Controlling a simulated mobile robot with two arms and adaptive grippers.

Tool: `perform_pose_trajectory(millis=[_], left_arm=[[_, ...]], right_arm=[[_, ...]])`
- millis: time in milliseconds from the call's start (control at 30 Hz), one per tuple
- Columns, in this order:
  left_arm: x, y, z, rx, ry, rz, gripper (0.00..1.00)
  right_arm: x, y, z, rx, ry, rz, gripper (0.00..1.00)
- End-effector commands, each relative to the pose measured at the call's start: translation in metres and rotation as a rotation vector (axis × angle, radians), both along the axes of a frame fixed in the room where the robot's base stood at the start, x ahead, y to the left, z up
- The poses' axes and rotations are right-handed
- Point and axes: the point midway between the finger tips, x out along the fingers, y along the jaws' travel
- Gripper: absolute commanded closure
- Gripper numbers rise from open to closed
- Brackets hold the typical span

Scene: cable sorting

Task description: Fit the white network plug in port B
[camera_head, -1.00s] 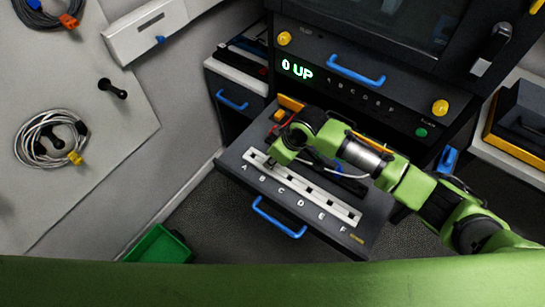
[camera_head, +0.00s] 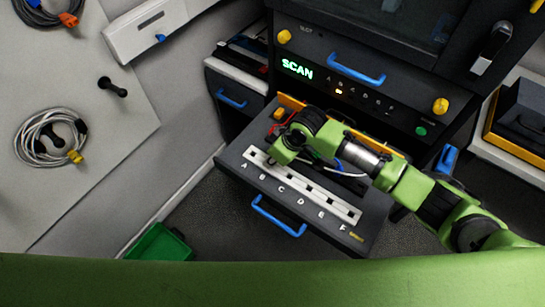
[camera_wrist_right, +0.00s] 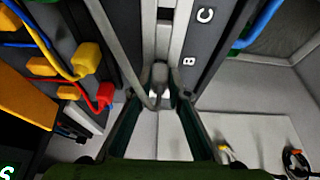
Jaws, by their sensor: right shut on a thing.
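The pale network plug (camera_wrist_right: 158,76) sits between the fingertips of my right gripper (camera_wrist_right: 160,98) in the right wrist view. It is in line with the white port strip, beside the letter B. I cannot tell how deep it sits. In the head view my right gripper (camera_head: 277,157) is over the A–B end of the port strip (camera_head: 322,198) and hides the plug and port B. A white cable (camera_head: 345,172) trails to the right from there, under my right arm. My left gripper is not in view.
The port strip lies on a pulled-out drawer with a blue handle (camera_head: 278,216). Above it, a green display (camera_head: 297,69) reads SCAN and an orange lamp (camera_head: 339,91) is lit. Red (camera_wrist_right: 104,97) and yellow (camera_wrist_right: 86,60) plugs stand left of the gripper. A coiled cable (camera_head: 38,139) hangs at left.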

Motion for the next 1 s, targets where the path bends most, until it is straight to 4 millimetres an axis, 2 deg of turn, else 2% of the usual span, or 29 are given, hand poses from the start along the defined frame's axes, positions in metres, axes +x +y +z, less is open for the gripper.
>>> perform_pose_trajectory(millis=[300, 333, 400, 633, 667, 700, 733, 1000], left_arm=[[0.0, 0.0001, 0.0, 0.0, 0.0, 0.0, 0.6], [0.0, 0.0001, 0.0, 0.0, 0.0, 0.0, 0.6], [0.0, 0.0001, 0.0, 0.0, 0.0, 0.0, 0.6], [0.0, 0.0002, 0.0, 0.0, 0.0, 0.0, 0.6], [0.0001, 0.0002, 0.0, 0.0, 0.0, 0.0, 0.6], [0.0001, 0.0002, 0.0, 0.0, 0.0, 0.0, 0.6], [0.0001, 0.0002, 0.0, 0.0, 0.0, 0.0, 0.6], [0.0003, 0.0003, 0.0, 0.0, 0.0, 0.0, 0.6]], right_arm=[[0.0, 0.0, -0.0001, 0.0, 0.0, 0.0, 1.0], [0.0, -0.0001, 0.0, 0.0, 0.0, 0.0, 0.76], [0.0, -0.0002, -0.0002, 0.0, 0.0, 0.0, 0.64], [-0.0001, -0.0003, -0.0002, -0.001, 0.001, 0.0, 0.64], [-0.0001, -0.0004, -0.0004, -0.001, 0.001, 0.0, 0.59], [-0.0001, -0.0004, -0.0004, -0.001, 0.001, 0.0, 0.5], [-0.0001, -0.0004, -0.0004, -0.001, 0.001, 0.0, 0.48], [-0.0001, -0.0005, -0.0003, -0.001, 0.001, 0.0, 0.48]])
